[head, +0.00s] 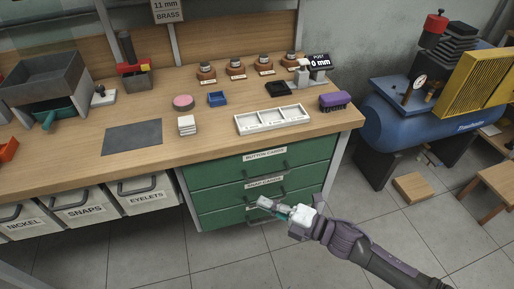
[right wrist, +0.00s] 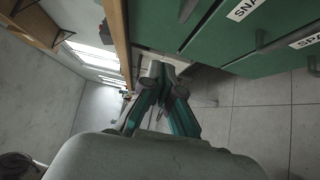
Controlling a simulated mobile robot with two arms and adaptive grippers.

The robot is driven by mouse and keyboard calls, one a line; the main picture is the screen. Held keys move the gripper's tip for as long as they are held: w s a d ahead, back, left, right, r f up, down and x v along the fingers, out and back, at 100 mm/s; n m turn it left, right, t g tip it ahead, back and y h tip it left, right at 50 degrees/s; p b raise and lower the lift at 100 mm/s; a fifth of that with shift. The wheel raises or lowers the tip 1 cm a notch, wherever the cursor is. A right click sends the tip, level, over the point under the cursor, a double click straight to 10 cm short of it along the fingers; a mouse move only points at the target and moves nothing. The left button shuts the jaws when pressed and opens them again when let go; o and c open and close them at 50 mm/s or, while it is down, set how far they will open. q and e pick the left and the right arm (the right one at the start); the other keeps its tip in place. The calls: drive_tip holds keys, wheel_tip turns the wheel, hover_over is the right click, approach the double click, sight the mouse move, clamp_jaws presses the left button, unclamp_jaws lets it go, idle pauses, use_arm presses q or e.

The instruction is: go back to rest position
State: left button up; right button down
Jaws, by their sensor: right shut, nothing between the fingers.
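My right gripper (head: 272,207) is in front of the green drawer cabinet (head: 258,176), below the front edge of the workbench. Its arm comes in from the lower right. In the right wrist view the right gripper (right wrist: 165,75) has its fingers together with nothing between them. The cabinet's drawers show beside it at the top right of that view. My left gripper is not in the head view.
A blue compressor (head: 405,120) stands at the right. Grey floor (head: 400,235) is clear around my right arm.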

drive_tip(key=w+d+f+m+t+h+p, duration=0.2)
drive_tip(key=w+d+f+m+t+h, duration=0.15)
drive_tip(key=d+f+m+h, duration=0.35)
drive_tip(key=s+d+f+m+g+h+p, duration=0.1)
drive_tip(key=s+d+f+m+h, duration=0.15)
drive_tip(key=d+f+m, duration=0.45)
drive_tip(key=s+d+f+m+g+h+p, duration=0.1)
drive_tip(key=s+d+f+m+h+p, duration=0.2)
drive_tip(key=f, duration=0.7)
drive_tip(key=s+d+f+m+g+h, duration=0.1)
drive_tip(key=s+d+f+m+g, duration=0.15)
drive_tip(key=s+f, duration=0.4)
drive_tip(key=s+d+f+m+g+h, duration=0.15)
drive_tip(key=s+f+m, duration=0.25)
drive_tip(key=s, duration=0.6)
drive_tip(key=s+f+m+g, duration=0.2)
drive_tip(key=s, duration=0.8)
drive_tip(key=s+d+f+m+g+h+p, duration=0.1)
drive_tip(key=s+f+m+g, duration=0.1)
drive_tip(key=s, duration=0.9)
drive_tip(key=shift+f+m+g, duration=0.35)
drive_tip(key=shift+f, duration=0.2)
